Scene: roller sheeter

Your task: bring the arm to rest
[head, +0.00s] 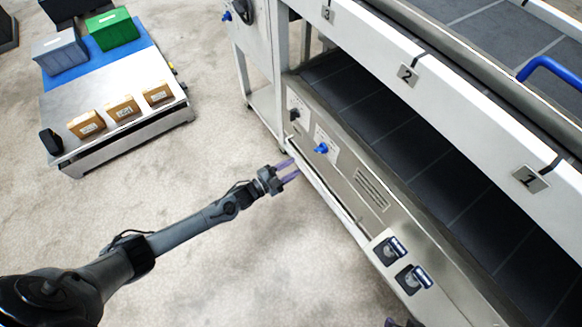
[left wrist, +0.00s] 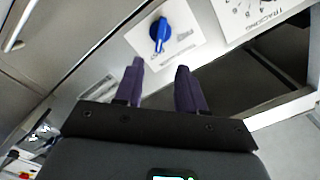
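My left arm reaches in from the lower left of the head view. Its gripper (head: 288,171) has two purple fingers, which stand apart with nothing between them. It is in front of the roller sheeter's steel side panel (head: 345,170), near the blue knob (head: 321,148). In the left wrist view the open gripper (left wrist: 160,85) points toward the blue knob (left wrist: 160,32) on its white label, with a visible gap before it. Of my right gripper only a small purplish tip (head: 390,322) shows at the bottom edge of the head view.
A low steel table (head: 110,137) at the upper left carries several brown boxes (head: 122,108), a grey bin (head: 60,50) and a green bin (head: 112,29). Two dark switches with pale handles (head: 415,279) sit lower on the machine panel. The floor between table and machine is clear.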

